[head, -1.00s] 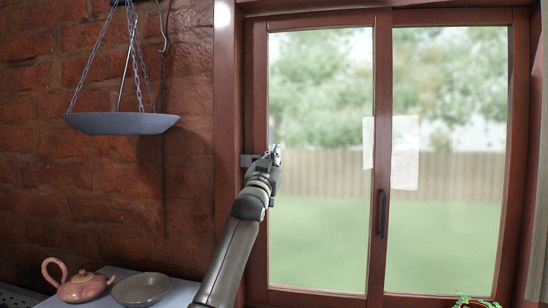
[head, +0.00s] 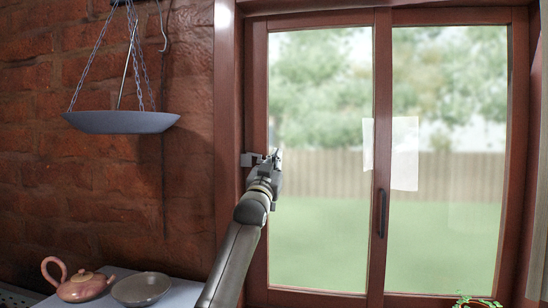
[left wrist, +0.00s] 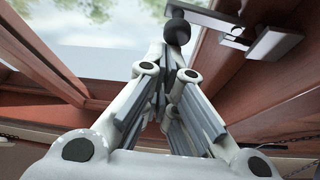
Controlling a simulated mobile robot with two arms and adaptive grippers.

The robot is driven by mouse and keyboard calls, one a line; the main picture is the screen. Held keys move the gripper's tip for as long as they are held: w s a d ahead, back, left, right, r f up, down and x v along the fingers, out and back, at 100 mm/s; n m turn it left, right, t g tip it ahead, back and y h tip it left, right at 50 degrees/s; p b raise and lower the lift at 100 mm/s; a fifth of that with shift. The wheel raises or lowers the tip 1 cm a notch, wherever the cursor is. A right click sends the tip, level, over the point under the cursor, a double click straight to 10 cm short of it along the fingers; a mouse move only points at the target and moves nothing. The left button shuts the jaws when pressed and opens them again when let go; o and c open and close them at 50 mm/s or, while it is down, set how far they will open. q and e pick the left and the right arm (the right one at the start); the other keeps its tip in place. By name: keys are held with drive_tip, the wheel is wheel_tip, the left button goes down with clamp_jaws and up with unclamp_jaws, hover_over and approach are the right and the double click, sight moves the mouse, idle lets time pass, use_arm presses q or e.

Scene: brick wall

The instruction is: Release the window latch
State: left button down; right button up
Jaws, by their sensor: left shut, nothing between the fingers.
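The window latch (head: 249,159) is a small grey metal piece on the left side of the window's brown frame. In the left wrist view it shows as a grey bar (left wrist: 218,20) with a dark round knob (left wrist: 177,31) at its end and a bracket on the wood. My left gripper (head: 277,157) is beside the latch, just to its right, over the left pane. In the left wrist view its fingers (left wrist: 173,66) are closed together with nothing between them. The knob appears just beyond the fingertips; I cannot tell whether they touch. My right gripper is not in view.
The window has two panes and a dark vertical handle (head: 382,214) on its middle frame. White paper (head: 404,152) is on the glass. A hanging pan (head: 121,122) is on the brick wall to the left. A teapot (head: 84,287) and a bowl (head: 141,289) stand below.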

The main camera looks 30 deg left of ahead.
use_arm(q)
drive_tip(key=shift+s+a+f+b, duration=0.15)
drive_tip(key=shift+f+b, duration=0.15)
drive_tip(key=shift+f, duration=0.5)
drive_tip(key=shift+w+a+f+b, duration=0.1)
drive_tip(key=shift+a+f+b, duration=0.2)
drive_tip(key=shift+f, duration=0.5)
drive_tip(key=shift+s+a+f+b, duration=0.1)
drive_tip(key=shift+f+b, duration=0.25)
drive_tip(key=shift+f, duration=0.45)
